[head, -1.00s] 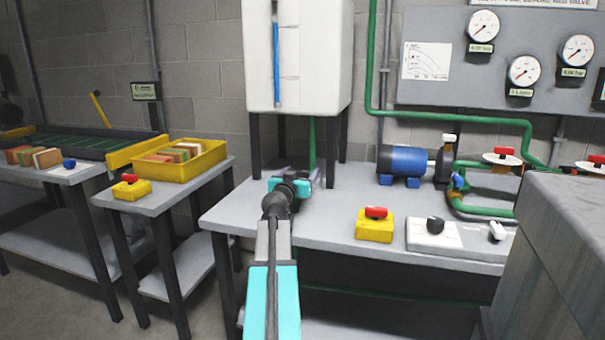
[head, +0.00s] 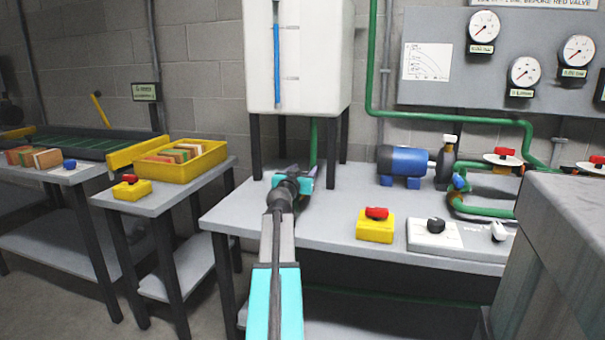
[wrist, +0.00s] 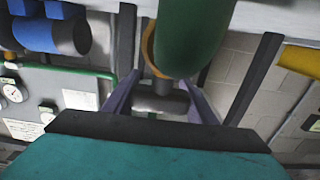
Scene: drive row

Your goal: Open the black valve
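My gripper (head: 306,177) is low under the white tank, close to the green pipe (head: 316,142) that comes down from it. In the wrist view my gripper (wrist: 159,80) has its two purple fingers spread apart. Between them is a dark grey, rounded piece (wrist: 160,103), which looks like the black valve's handle, below a green pipe (wrist: 190,38) with a yellow-orange ring. I cannot tell whether the fingers touch it. In the head view my wrist hides the valve.
The white tank (head: 300,60) stands on dark legs on the grey bench (head: 325,225). A blue pump (head: 403,162), a yellow box with a red button (head: 375,228) and a white panel with a black knob (head: 436,233) are to the right. A grey block (head: 565,250) stands front right.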

